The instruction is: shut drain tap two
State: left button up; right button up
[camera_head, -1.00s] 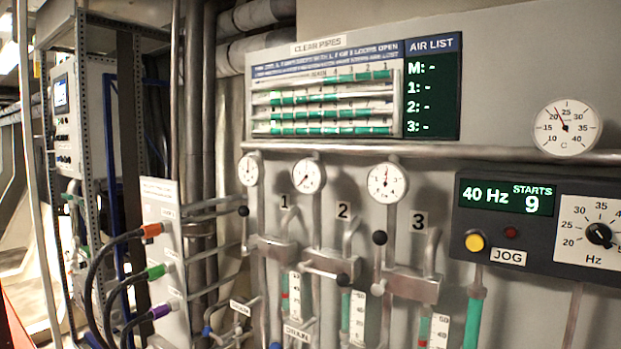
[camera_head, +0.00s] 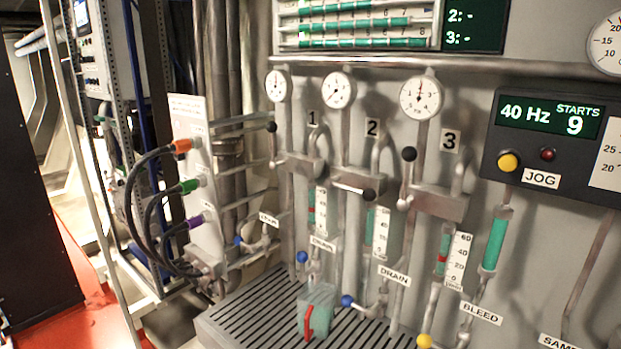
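Three blue-knobbed taps show low on the pipework, each near a small label. The left tap (camera_head: 238,240) is near a label too blurred to read surely. The middle tap (camera_head: 302,256) is near a DRAIN label (camera_head: 322,243), above a clear greenish container. The right tap (camera_head: 347,300) is below another DRAIN label (camera_head: 393,274), with its knob out to the left of its body. No tap number is legible, so I cannot tell which is drain tap two, nor surely whether each is open or shut. Neither gripper is in view.
Black-knobbed levers (camera_head: 408,154) and gauges sit above. A yellow knob (camera_head: 424,341) is near the BLEED label (camera_head: 480,312). Cables with orange, green and purple plugs (camera_head: 195,221) hang at left.

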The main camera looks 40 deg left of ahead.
aim_at(301, 257)
jog(key=u, duration=1.3)
